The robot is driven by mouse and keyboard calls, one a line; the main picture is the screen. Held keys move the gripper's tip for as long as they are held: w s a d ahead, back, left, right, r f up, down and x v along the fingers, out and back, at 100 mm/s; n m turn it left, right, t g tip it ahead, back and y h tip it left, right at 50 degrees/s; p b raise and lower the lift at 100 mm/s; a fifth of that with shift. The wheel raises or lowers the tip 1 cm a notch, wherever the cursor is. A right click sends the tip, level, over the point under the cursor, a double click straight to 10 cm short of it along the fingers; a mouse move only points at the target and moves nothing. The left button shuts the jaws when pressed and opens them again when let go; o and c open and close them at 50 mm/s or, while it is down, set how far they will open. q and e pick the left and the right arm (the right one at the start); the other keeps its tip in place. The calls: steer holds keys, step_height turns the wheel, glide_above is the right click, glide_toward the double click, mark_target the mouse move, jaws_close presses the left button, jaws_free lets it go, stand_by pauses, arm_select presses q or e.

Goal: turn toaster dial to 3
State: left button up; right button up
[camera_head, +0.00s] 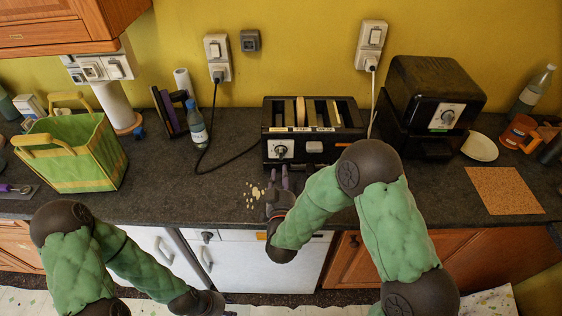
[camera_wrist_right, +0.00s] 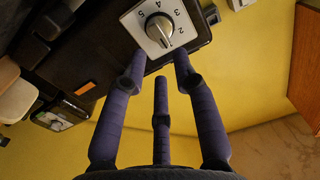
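The black toaster (camera_head: 340,115) stands on the dark counter against the yellow wall, with slices in its top slots. Its dial (camera_head: 281,150) is on a pale plate at the front left. The wrist view is upside down and shows the silver dial (camera_wrist_right: 160,30) with the digits 2, 3, 4 and 5. I cannot tell surely which digit it points at. My right gripper (camera_head: 279,180) is in front of the dial; its purple fingers (camera_wrist_right: 160,75) are spread and empty, with the dial just beyond the tips. My left gripper (camera_head: 200,303) is low at the counter's front, its fingers not discernible.
A black appliance (camera_head: 432,90) with its own dial stands right of the toaster. A bottle (camera_head: 196,126) and a green bag (camera_head: 75,155) are to the left. Yellow crumbs (camera_head: 254,193) lie beside my right gripper. The counter left of the crumbs is clear.

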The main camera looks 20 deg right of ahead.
mark_target(282, 157)
steer(key=shift+x, duration=2.45)
steer(key=shift+w+d+p, duration=0.15)
steer(key=shift+w+p, duration=0.15)
steer(key=shift+w, duration=0.25)
steer(key=shift+w+r, duration=0.15)
steer(key=shift+w, duration=0.2)
steer(key=shift+w+d+b, duration=0.3)
steer(key=shift+d, duration=0.05)
